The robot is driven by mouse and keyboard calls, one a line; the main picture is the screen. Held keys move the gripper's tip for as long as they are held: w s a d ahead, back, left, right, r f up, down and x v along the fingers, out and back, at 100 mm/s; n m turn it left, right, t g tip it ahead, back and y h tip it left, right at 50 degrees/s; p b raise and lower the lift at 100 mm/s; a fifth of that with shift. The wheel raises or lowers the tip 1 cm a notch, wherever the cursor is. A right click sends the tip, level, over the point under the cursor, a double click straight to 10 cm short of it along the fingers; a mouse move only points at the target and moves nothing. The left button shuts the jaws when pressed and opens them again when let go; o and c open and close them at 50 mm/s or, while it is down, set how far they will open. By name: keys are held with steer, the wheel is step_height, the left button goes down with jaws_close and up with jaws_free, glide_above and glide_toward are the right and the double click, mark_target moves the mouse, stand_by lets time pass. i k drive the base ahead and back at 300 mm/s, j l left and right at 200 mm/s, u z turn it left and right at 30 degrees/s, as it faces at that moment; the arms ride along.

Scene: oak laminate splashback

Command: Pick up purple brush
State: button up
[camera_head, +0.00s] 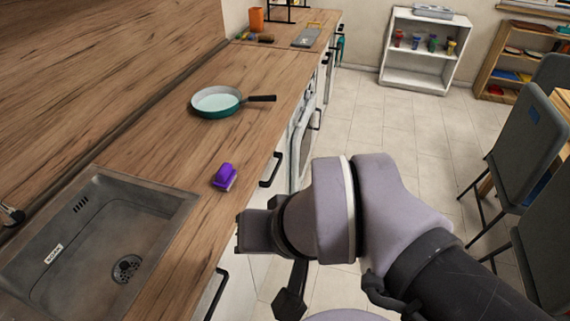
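The purple brush (224,176) lies on the wooden counter (262,85), between the sink and the pan, near the counter's front edge. It has a rounded purple top and a paler lower edge. My arm reaches in from the lower right. Its end, with my gripper (250,231), is at the counter's front edge, below and to the right of the brush in the picture and apart from it. The fingers cannot be made out, so I cannot tell whether the gripper is open or shut.
A metal sink (165,196) is set in the counter at lower left. A teal pan (216,102) stands beyond the brush, its black handle pointing right. An orange cup (257,19) and a grey board (307,38) are at the far end. Grey chairs (512,148) stand at right.

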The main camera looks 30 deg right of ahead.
mark_target(226, 176)
steer(key=u, duration=1.75)
steer(key=z, duration=1.75)
steer(key=i+l+u, duration=0.15)
steer(key=i, duration=0.25)
steer(key=i+l+u, duration=0.15)
steer(key=i+l, duration=0.15)
steer(key=i, duration=0.15)
